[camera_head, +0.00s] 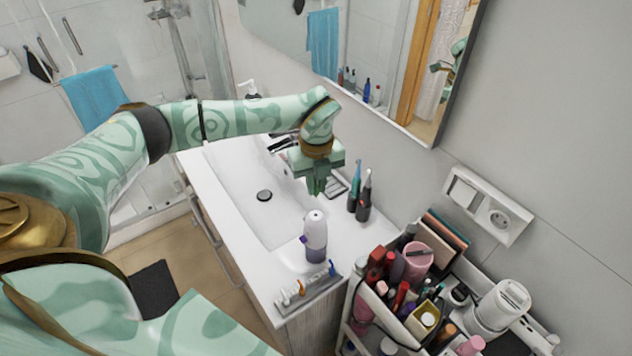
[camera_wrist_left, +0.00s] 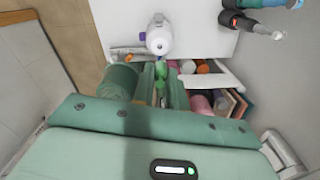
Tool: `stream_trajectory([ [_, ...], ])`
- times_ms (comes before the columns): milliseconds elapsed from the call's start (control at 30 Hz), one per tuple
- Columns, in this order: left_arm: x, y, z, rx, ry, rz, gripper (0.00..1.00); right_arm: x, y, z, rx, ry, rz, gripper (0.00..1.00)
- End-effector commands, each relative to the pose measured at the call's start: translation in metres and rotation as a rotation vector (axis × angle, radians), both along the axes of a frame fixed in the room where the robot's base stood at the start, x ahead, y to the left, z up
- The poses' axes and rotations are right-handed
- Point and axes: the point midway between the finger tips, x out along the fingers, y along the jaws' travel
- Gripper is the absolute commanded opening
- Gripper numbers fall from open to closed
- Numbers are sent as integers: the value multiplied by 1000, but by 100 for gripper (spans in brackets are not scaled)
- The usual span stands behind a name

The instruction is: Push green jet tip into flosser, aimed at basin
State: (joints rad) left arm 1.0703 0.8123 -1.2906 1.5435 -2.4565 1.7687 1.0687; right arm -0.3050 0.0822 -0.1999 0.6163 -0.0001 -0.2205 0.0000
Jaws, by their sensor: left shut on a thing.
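The flosser (camera_head: 316,238) is white with a dark purple-grey base and stands upright on the counter at the basin's front corner. It also shows at the top of the left wrist view (camera_wrist_left: 160,40). My left gripper (camera_head: 318,190) points down above and behind the flosser in the head view. In the left wrist view my left gripper (camera_wrist_left: 161,76) is shut on the slim green jet tip (camera_wrist_left: 160,68). The tip appears close to the flosser; contact cannot be told. The white basin (camera_head: 240,185) lies left of the flosser. My right gripper is out of view.
A tray (camera_head: 312,297) with small coloured tips lies in front of the flosser. Two dark-handled toothbrushes (camera_head: 363,208) stand behind it by the wall. A crowded cosmetics cart (camera_head: 362,318) stands at the right. A mirror (camera_head: 385,60) hangs on the wall.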

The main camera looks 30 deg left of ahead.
Motion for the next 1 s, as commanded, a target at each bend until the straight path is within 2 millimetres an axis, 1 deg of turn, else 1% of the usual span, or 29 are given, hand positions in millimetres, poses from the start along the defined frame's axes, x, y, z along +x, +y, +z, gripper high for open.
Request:
stream_trajectory([
  [200,0,0,-18,-1,1,-1,0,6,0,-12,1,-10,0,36],
  [500,0,0,-49,0,0,0,0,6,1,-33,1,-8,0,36],
  [600,0,0,-56,0,0,0,0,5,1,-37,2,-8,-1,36],
  [733,0,0,-58,0,0,0,0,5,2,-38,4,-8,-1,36],
  [1000,0,0,-58,0,0,-1,0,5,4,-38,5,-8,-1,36],
])
